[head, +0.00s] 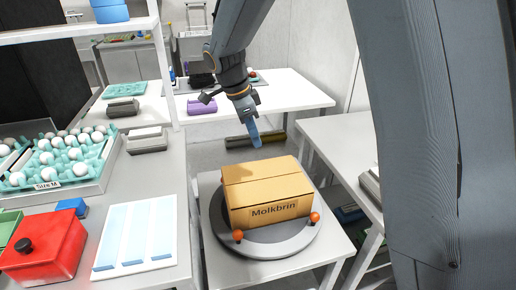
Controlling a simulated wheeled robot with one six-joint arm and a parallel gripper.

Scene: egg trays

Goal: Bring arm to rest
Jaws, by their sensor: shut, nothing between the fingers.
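My arm (236,40) reaches down from the top of the head view. My gripper (256,142) is shut and empty, pointing down, with its blue fingertips in the picture just above the far edge of a cardboard box. I cannot tell the exact gap between them. The closed brown box (265,192), marked "Molkbrin", sits on a round grey turntable (262,250). Two orange-red knobs show at the turntable's front, one at the left (238,236) and one at the right (315,217).
A teal egg tray (100,172) with white eggs, labelled "Size M", stands on the left table. In front are a red box (45,248), a blue block (72,206) and a white striped panel (136,235). Another table (338,140) stands at right. A shelf (75,31) is upper left.

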